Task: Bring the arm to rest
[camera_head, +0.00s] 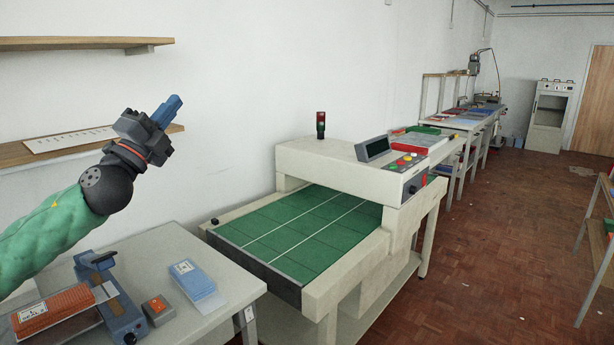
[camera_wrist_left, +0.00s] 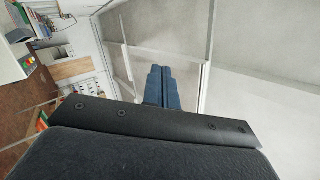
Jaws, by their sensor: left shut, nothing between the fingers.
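My left gripper (camera_head: 168,110) is raised in the air at the left of the head view, in front of the white wall and the lower shelf. Its blue fingers are together with nothing between them and point up and to the right. In the left wrist view the closed blue fingers (camera_wrist_left: 162,88) show at the middle, with the pale ceiling and window frames beyond. The arm in its green sleeve comes in from the left. My right gripper is not in view.
Below the arm, a table (camera_head: 228,288) holds a blue-grey device (camera_head: 122,312), orange card stacks (camera_head: 55,308) and a blue stack (camera_head: 194,281). A conveyor machine with a green bed (camera_head: 290,235) stands to the right. A wooden shelf (camera_head: 20,152) is behind the gripper. The floor at right is mostly clear.

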